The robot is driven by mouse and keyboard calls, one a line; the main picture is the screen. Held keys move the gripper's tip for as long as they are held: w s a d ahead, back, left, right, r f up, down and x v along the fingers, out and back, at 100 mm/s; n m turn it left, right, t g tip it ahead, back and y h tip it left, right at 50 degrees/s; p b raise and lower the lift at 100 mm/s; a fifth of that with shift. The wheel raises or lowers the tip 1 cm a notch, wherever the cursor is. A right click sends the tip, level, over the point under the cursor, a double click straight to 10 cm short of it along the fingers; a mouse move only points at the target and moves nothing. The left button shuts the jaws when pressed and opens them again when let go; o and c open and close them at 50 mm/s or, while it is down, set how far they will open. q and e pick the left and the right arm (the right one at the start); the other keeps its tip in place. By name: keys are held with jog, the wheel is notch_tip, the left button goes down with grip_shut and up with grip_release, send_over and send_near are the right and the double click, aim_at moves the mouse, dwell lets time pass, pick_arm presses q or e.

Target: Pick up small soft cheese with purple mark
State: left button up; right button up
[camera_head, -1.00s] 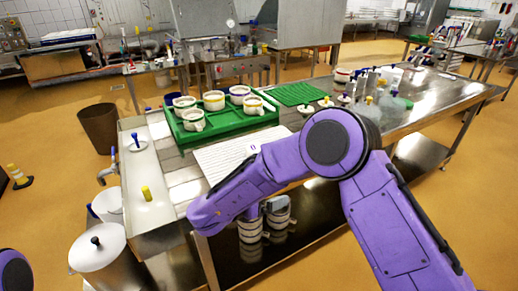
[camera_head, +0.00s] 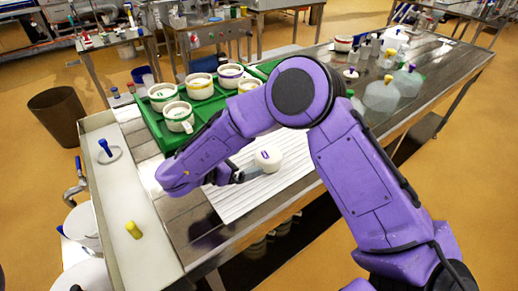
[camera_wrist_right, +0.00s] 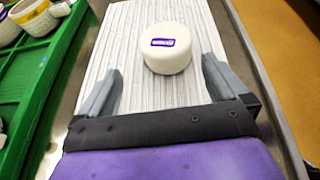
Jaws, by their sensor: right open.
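The small soft cheese (camera_head: 268,159) is a white round piece with a purple mark on top. It stands on a white ribbed mat (camera_head: 270,188). In the right wrist view the cheese (camera_wrist_right: 167,48) is ahead of and between the line of my two fingers, apart from both. My right gripper (camera_head: 243,174) is beside the cheese, to its left in the head view. In the right wrist view my right gripper (camera_wrist_right: 160,82) is open and empty. My left gripper does not show.
A green tray (camera_head: 155,125) with several white moulds stands behind the mat. A sink-like trough (camera_head: 118,200) with a blue-handled and a yellow-handled tool runs along the left. Bottles (camera_head: 382,95) stand at the right. The mat's front part is clear.

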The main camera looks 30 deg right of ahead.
aim_at(270, 157)
jog(key=d, duration=0.1)
jog(key=s+d, duration=0.1)
jog(key=d, duration=0.1)
jog(key=d+p, duration=0.1)
jog(key=shift+s+d+f, duration=0.25)
jog(key=shift+f, duration=0.05)
jog(key=d+f+p, duration=0.1)
jog(key=w+d+p, duration=0.1)
jog(key=d, duration=0.1)
jog(key=w+d+f, duration=0.1)
jog(key=shift+d+f+p, duration=0.25)
jog(key=shift+f+p, duration=0.1)
jog(key=shift+p, duration=0.05)
jog(key=shift+s+d, duration=0.15)
jog(key=shift+d, duration=0.1)
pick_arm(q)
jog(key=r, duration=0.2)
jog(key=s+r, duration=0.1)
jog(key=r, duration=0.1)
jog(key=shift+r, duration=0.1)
pick_arm(e)
jog(key=shift+a, duration=0.1)
jog(key=c, duration=0.6)
